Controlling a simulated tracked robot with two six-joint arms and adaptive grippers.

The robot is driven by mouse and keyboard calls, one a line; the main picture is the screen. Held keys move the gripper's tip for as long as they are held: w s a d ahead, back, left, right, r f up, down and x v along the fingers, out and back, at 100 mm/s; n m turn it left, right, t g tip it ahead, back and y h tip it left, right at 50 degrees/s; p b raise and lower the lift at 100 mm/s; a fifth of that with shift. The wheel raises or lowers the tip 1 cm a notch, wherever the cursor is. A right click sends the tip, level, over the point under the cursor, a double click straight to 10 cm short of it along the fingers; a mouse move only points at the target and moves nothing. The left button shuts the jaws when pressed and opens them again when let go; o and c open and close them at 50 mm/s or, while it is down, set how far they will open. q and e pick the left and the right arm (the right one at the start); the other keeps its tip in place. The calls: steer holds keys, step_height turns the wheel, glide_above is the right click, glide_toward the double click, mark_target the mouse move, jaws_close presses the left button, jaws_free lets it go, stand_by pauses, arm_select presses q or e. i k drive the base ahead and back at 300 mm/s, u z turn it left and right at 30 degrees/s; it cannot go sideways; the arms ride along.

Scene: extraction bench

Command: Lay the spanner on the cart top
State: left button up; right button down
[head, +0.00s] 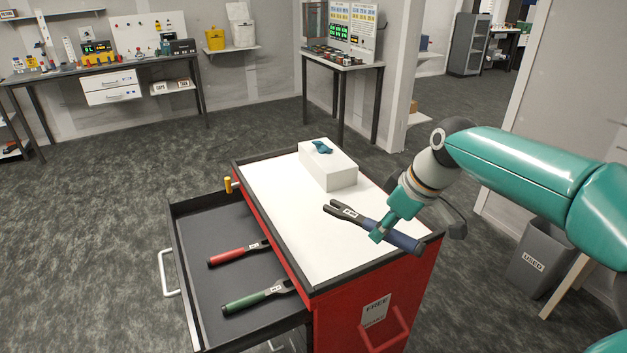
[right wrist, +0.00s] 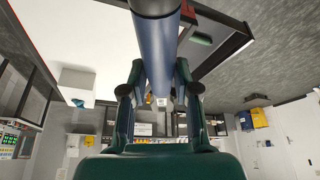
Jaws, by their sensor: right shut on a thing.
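A spanner (head: 372,227) with a dark open-jaw head and a blue handle is over the white cart top (head: 273,208) of the red cart. My right gripper (head: 378,236) is shut on its blue handle, which also crosses the top of the right wrist view (right wrist: 158,50). The handle end reaches over the cart's front right edge. I cannot tell whether the spanner touches the cart top or is a little above it. My left gripper is not in view.
A white box (head: 328,167) with a small blue object (head: 322,147) on it stands at the back of the cart top. An open drawer (head: 215,215) on the left holds a red-handled tool (head: 238,253) and a green-handled tool (head: 257,297). A grey bin (head: 545,262) stands right.

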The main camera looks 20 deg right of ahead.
mark_target(317, 225)
steer(key=i, duration=0.9)
steer(key=z, duration=0.1)
